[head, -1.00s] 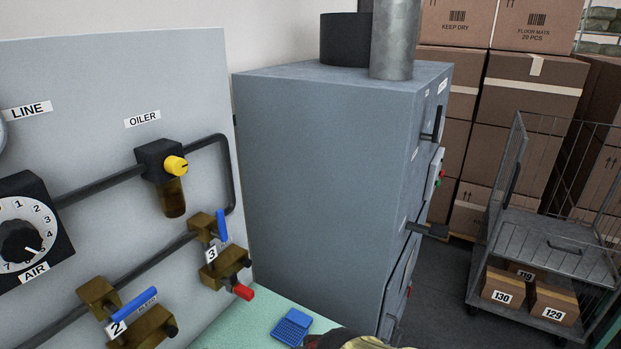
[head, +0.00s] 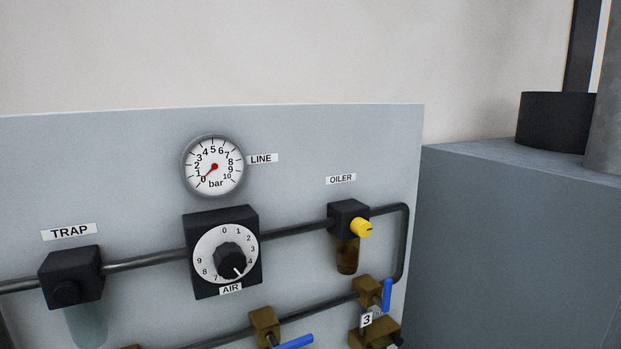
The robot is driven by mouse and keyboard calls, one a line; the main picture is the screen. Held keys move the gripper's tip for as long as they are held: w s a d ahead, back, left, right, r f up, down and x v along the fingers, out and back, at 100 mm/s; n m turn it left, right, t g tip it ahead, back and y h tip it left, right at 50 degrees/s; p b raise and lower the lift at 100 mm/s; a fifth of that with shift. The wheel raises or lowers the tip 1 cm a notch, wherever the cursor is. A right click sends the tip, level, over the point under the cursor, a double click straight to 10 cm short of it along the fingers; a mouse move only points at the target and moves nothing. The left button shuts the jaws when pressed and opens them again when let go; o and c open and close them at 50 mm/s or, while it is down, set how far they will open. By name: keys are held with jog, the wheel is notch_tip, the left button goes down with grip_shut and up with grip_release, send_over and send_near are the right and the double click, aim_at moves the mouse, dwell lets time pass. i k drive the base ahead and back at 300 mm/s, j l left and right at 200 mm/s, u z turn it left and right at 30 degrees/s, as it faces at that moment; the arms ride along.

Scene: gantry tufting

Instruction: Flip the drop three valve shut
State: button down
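The drop three valve shows at the lower right of the panel in the head view. It has a brass body (head: 366,290), a blue lever (head: 387,295) and a white "3" tag (head: 366,320). The lever stands upright, across the sloping pipe and in line with the drop below. A lower brass block (head: 383,331) is cut off by the bottom edge. To its left, another brass valve (head: 264,322) has a blue lever (head: 294,342) lying nearly sideways, partly cut off. My gripper is not in view.
Above are the line gauge (head: 213,165) with its needle near 0, the air knob (head: 230,260), the oiler (head: 348,222) with a yellow knob, and the trap (head: 70,278). A grey cabinet (head: 510,240) stands close at the panel's right.

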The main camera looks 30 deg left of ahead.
aim_at(383, 304)
jog(key=u, duration=1.55)
